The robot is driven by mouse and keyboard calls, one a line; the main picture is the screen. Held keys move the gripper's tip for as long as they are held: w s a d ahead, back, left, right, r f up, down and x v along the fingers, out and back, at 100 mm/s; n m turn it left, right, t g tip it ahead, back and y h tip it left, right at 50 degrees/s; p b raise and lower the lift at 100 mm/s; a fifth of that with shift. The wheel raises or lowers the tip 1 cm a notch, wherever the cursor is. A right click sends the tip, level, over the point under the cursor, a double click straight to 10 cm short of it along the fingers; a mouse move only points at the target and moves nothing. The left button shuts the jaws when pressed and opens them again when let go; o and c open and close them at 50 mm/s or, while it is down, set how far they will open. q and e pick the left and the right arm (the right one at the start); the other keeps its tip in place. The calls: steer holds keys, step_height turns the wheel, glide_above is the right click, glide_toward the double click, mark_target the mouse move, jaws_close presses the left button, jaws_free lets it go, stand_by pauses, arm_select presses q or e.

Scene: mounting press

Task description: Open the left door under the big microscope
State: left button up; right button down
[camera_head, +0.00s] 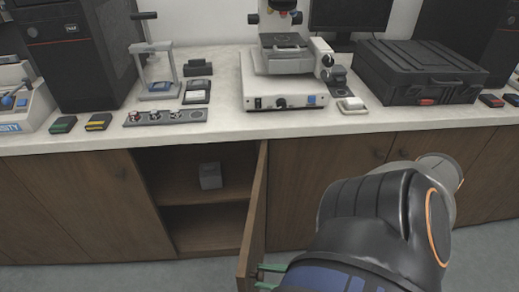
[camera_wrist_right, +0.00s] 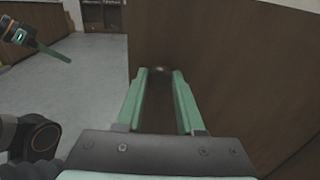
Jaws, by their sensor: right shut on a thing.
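The big microscope (camera_head: 283,75) stands on the counter. Below it, the wooden cabinet door (camera_head: 256,215) stands swung well outward, its hinge side at the right of the opening. The open cabinet (camera_head: 205,190) shows a shelf. My right gripper (camera_head: 258,275) is at the door's lower front part, its green fingers reaching in from the right. In the right wrist view my right gripper (camera_wrist_right: 160,71) is shut on a small knob against the brown door panel (camera_wrist_right: 215,60); the knob is mostly hidden. My left gripper (camera_wrist_right: 38,42) shows at upper left there, away from the door; its opening is unclear.
A small grey box (camera_head: 210,175) sits on the cabinet shelf. The closed door (camera_head: 315,175) right of the opening is partly behind my right arm. A black case (camera_head: 420,72) and a small press (camera_head: 155,65) stand on the counter. Grey floor (camera_wrist_right: 85,80) is free.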

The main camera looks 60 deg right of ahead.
steer(key=c, duration=0.5)
jaws_free()
steer(key=shift+c, duration=0.2)
steer(key=v, duration=1.2)
steer(key=shift+s, duration=0.35)
steer(key=shift+d, duration=0.1)
